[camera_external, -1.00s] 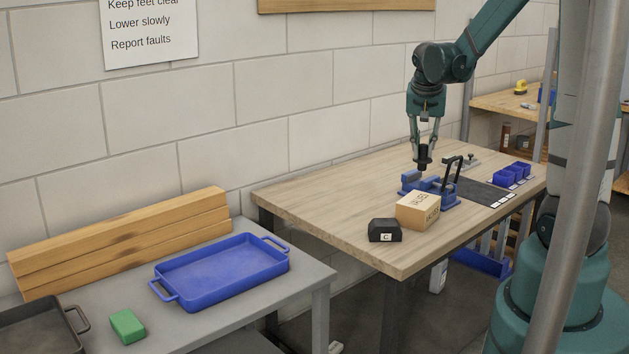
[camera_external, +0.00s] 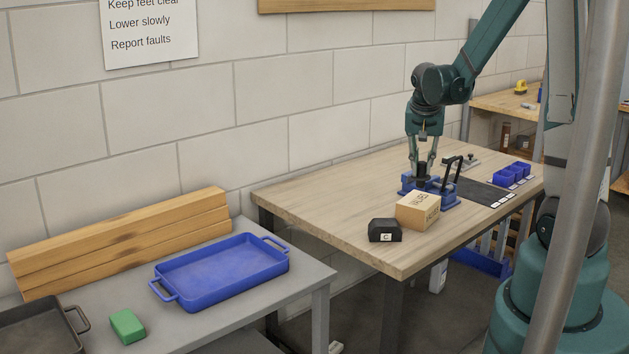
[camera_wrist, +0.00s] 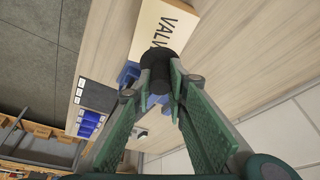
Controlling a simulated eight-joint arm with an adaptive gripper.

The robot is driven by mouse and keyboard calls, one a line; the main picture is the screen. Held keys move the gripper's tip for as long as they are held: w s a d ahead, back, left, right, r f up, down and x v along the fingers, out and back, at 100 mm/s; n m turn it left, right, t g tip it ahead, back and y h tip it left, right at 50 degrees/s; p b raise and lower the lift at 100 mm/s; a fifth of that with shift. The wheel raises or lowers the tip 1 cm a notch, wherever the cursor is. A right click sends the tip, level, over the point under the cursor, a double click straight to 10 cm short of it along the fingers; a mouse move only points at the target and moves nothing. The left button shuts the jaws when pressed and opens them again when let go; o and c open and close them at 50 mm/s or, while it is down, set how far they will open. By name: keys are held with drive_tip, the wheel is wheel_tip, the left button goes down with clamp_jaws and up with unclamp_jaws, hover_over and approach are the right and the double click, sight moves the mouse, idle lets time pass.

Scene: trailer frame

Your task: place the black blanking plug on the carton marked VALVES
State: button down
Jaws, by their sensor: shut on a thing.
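The black blanking plug (camera_external: 422,169) is a dark cylinder between my gripper's fingertips (camera_external: 422,172). My gripper is shut on it, just over or at the blue clamp fixture (camera_external: 443,200) on the wooden bench; whether the plug touches the fixture cannot be told. The wrist view also shows the plug (camera_wrist: 157,62) at the fingertips (camera_wrist: 160,80). The tan carton (camera_external: 412,208) stands upright in front of the fixture. In the wrist view the carton (camera_wrist: 152,22) shows letters reading VALV, partly covered by the plug.
A black block marked C (camera_external: 384,230) stands left of the carton. The fixture has a raised black handle (camera_external: 452,170). Small blue bins (camera_external: 507,178) sit at the bench's right. A blue tray (camera_external: 222,270) is on the grey table. The bench's left part is clear.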

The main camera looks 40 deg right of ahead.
sight(421, 176)
drive_tip(key=shift+f, duration=2)
drive_tip(key=shift+f, duration=0.15)
drive_tip(key=c, duration=2.3)
unclamp_jaws()
drive_tip(key=shift+o, duration=0.2)
drive_tip(key=v, duration=1.2)
